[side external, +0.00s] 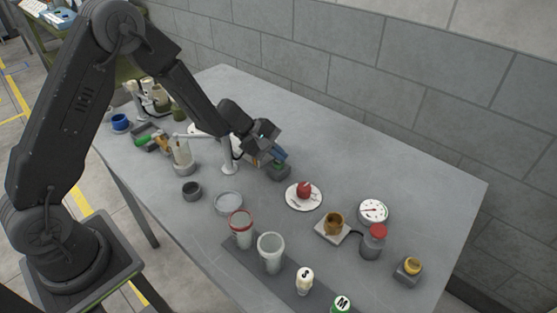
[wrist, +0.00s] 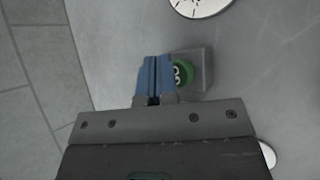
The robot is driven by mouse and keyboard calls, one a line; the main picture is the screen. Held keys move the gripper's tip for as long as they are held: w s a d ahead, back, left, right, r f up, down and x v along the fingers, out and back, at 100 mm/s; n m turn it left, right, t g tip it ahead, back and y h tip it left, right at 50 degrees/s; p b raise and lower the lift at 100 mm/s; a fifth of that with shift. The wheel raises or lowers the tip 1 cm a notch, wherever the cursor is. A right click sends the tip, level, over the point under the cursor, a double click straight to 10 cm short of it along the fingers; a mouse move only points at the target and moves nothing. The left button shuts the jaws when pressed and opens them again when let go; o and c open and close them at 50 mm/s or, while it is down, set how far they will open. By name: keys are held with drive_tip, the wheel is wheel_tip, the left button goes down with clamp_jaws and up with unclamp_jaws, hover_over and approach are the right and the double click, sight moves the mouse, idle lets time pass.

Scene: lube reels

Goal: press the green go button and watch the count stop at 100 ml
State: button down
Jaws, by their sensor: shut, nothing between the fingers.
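The green go button (wrist: 182,72) sits on a small grey box, its white lettering partly covered by my fingers in the wrist view. The grey button box (side external: 281,172) shows in the side external view just below my fingertips. My gripper (wrist: 152,62) is shut and empty, its blue fingers pressed together. In the wrist view the fingertips lie beside the button, overlapping its left edge. My gripper also shows in the side external view (side external: 280,155), low over the box. I cannot tell whether the fingers touch the button. No readable count display shows.
A white plate (side external: 290,203) with a red object (side external: 304,190) lies close to the button box. Beyond it are a dial gauge (side external: 373,211), a brown cup (side external: 334,222) and a red-capped bottle (side external: 375,240). Clear cups (side external: 271,253) stand at the front. The table's back right is bare.

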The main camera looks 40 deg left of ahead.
sight(276, 163)
drive_tip(key=shift+s+a+f, duration=0.2)
drive_tip(key=shift+s+f, duration=0.15)
drive_tip(key=shift+f, duration=0.15)
drive_tip(key=shift+s+r, duration=0.15)
drive_tip(key=shift+r, duration=0.7)
drive_tip(key=shift+r, duration=0.55)
drive_tip(key=shift+d+r, duration=0.1)
drive_tip(key=shift+r, duration=1.95)
